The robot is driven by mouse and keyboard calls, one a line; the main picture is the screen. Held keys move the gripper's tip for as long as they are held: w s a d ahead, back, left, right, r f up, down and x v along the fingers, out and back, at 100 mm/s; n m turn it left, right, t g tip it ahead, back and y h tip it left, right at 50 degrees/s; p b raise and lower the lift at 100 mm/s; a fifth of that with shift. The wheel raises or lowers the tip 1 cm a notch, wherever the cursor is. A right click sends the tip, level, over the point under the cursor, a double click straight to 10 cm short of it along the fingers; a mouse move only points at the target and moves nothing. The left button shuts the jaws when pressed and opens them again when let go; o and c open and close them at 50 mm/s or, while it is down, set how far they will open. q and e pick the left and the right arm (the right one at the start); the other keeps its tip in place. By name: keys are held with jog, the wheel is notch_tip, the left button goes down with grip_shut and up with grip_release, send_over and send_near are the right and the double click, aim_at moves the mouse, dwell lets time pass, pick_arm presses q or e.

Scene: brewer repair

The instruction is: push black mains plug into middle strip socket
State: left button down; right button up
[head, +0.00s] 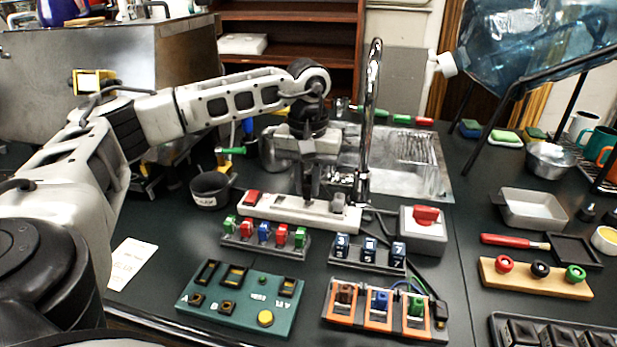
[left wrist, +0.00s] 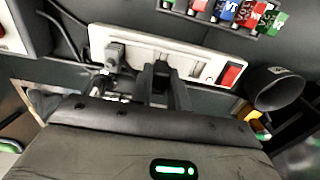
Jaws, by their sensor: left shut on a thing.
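The white power strip (head: 285,212) lies across the counter, with a red switch (head: 251,197) at its left end and a grey plug (head: 338,203) near its right end. My left gripper (head: 313,194) points down over the middle of the strip. In the left wrist view, its dark fingers (left wrist: 166,82) reach the strip's middle part, between the grey plug (left wrist: 115,52) and the red switch (left wrist: 232,75). The fingers are shut on the black mains plug, which is mostly hidden between them. I cannot tell how far the plug sits in the socket. My right gripper is not in view.
A row of coloured clips (head: 265,234) and numbered blocks (head: 367,252) stand in front of the strip. A grey box with a red knob (head: 424,229) is to its right. The tap (head: 371,120) rises close behind. A black cup (head: 210,190) stands left.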

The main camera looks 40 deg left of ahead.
pick_arm(q)
jog(key=shift+f, duration=0.65)
dwell(0.3)
jog(key=shift+f+b, duration=0.55)
jog(key=shift+f, duration=0.15)
dwell(1.4)
jog(key=c, duration=1.3)
grip_release()
